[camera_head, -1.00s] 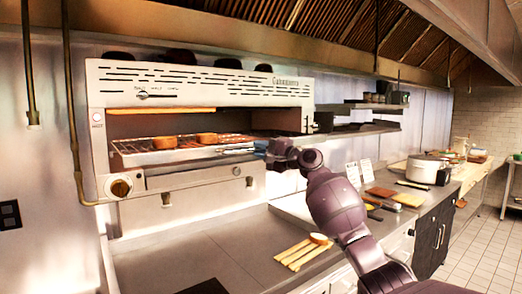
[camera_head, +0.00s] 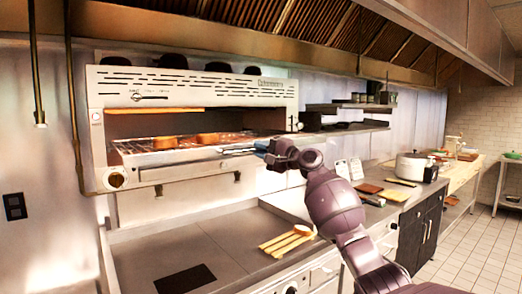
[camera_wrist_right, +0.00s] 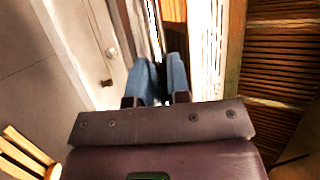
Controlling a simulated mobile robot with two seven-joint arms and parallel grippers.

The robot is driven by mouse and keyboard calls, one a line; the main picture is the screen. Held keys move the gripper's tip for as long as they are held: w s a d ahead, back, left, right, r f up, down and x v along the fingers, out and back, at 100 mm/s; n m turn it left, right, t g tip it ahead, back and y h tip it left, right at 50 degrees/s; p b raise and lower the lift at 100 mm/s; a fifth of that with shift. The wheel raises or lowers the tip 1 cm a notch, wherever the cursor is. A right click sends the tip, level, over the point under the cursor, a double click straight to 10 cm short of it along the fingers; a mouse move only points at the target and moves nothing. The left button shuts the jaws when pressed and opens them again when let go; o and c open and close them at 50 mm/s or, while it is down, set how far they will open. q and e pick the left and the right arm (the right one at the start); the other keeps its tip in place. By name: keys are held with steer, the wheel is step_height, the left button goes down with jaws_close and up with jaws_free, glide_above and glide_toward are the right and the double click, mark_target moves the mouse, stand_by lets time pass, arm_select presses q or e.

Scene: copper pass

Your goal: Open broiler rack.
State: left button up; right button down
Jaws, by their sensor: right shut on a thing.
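The broiler (camera_head: 190,88) is a steel box on the back wall with an open front. Its wire broiler rack (camera_head: 135,149) sits in the opening and bears browned bread-like pieces (camera_head: 185,141). My right gripper (camera_head: 259,147) is at the right front of the rack, its blue fingers shut on the rack's handle (camera_head: 236,150). In the right wrist view the blue fingers (camera_wrist_right: 161,66) point toward the broiler front, close together around a thin part; the grip itself is partly hidden. My left gripper is not in view.
A steel counter (camera_head: 140,245) lies below with a dark inset plate (camera_head: 185,279) and a wooden slatted rest (camera_head: 287,241). A wall shelf (camera_head: 345,129) is right of the broiler. A pot (camera_head: 411,166) and boards stand farther right. The counter's middle is mostly bare.

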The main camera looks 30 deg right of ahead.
steer(key=shift+r, duration=0.1)
steer(key=c, duration=1.1)
jaws_free()
steer(key=b+v, duration=0.1)
steer(key=v, duration=1)
steer(key=shift+b, duration=0.4)
steer(key=shift+w, duration=0.15)
